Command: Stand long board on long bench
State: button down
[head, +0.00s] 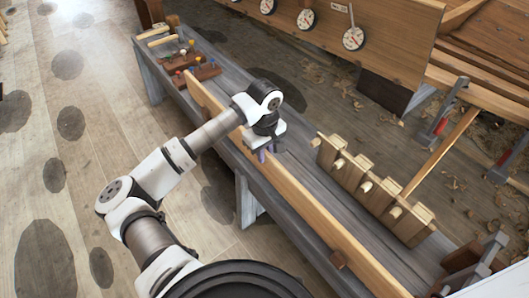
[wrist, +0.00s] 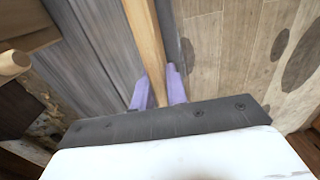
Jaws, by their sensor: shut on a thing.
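The long board (head: 300,207) is a pale, narrow plank. It is up on its long edge and runs along the near side of the long bench (head: 318,188), which is grey and weathered. My gripper (head: 265,154) is over the board's middle part, with purple fingers. In the wrist view, the fingers (wrist: 158,91) are shut on the board (wrist: 145,35), one on each side of its upper edge. The grey bench top (wrist: 92,35) lies to the left of it there. The board's lower edge is partly hidden, so I cannot tell whether it touches the bench top.
A wooden rack with pegs (head: 372,188) stands on the bench's far side. Tools and blocks (head: 190,68) lie at the bench's far end. A planked hull panel with dials (head: 354,39) is behind.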

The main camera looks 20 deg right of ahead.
jog(key=c, duration=1.3)
grip_release()
notch_tip(320, 180, up, 14)
jog(key=shift+f, duration=0.1)
